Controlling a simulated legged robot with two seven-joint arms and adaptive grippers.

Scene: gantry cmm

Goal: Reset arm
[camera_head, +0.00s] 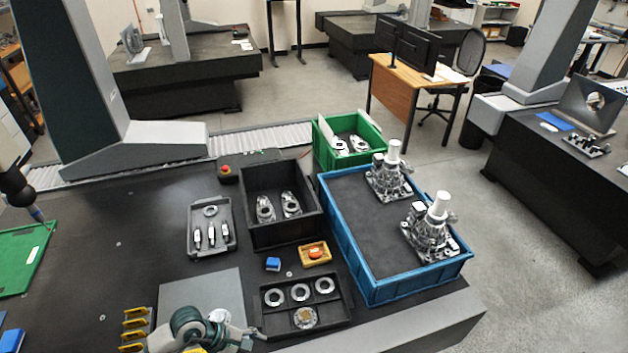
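No fingertips show and I see nothing held. A grey-green rounded assembly (196,328) stands at the bottom edge, in front of a flat grey plate (205,290). It is cut off by the frame, and I cannot tell what it is. The dark table (100,255) spreads across the front.
A blue crate (400,288) holds two metal housings (430,232). Beside it are a black bin (270,180), a green crate (330,155), a tray of tools (211,225) and a tray of rings (300,290). The table's left-centre is mostly clear.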

